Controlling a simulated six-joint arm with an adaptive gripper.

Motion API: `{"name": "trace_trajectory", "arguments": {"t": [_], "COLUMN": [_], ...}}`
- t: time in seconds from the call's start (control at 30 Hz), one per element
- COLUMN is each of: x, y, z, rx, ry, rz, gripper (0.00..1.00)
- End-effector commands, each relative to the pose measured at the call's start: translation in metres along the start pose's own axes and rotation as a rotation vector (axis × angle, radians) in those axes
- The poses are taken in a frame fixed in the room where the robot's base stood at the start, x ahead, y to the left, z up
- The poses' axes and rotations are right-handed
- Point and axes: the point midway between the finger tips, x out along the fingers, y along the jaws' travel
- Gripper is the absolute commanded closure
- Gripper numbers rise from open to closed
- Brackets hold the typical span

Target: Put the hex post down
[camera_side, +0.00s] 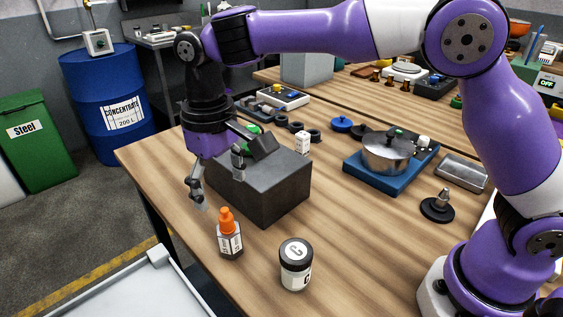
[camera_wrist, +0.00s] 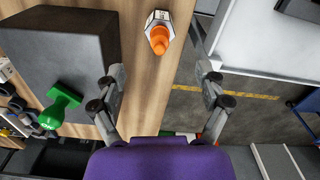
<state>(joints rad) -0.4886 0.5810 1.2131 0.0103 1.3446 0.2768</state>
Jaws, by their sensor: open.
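My gripper (camera_side: 217,178) is open and nothing shows between its fingers. In the wrist view my gripper (camera_wrist: 160,78) has its two fingers spread apart. A small post-like bottle (camera_side: 229,240) with an orange top and a faceted, labelled body stands upright on the table, in front of a dark grey block. In the wrist view the bottle (camera_wrist: 158,36) lies beyond the fingertips, between their lines, apart from both. I cannot tell for sure whether it is the hex post. A black disc with a short metal post (camera_side: 437,206) stands farther right.
A black-lidded jar (camera_side: 296,265) is right of the bottle. A pot (camera_side: 387,155) sits on a blue base. The table edge (camera_side: 168,205) is close by on the left.

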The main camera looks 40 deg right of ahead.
Motion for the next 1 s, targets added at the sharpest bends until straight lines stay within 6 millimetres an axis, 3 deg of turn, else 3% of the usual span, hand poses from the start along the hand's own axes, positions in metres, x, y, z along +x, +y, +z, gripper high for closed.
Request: {"name": "trace_trajectory", "arguments": {"t": [0.17, 0.27, 0.37, 0.5, 0.73, 0.87, 1.0], "x": [-0.019, -0.036, -0.056, -0.074, -0.060, -0.048, -0.041], "y": [0.004, 0.022, 0.053, 0.100, 0.142, 0.150, 0.152], "z": [0.002, 0.010, 0.031, 0.078, 0.153, 0.174, 0.182], "rx": [0.005, 0.024, 0.055, 0.106, 0.173, 0.193, 0.199], "ry": [0.008, 0.046, 0.115, 0.242, 0.417, 0.470, 0.488], "rz": [-0.002, -0.011, -0.022, -0.022, 0.018, 0.040, 0.049], "gripper": [0.17, 0.17, 0.17, 0.17, 0.17, 0.17, 0.17]}}
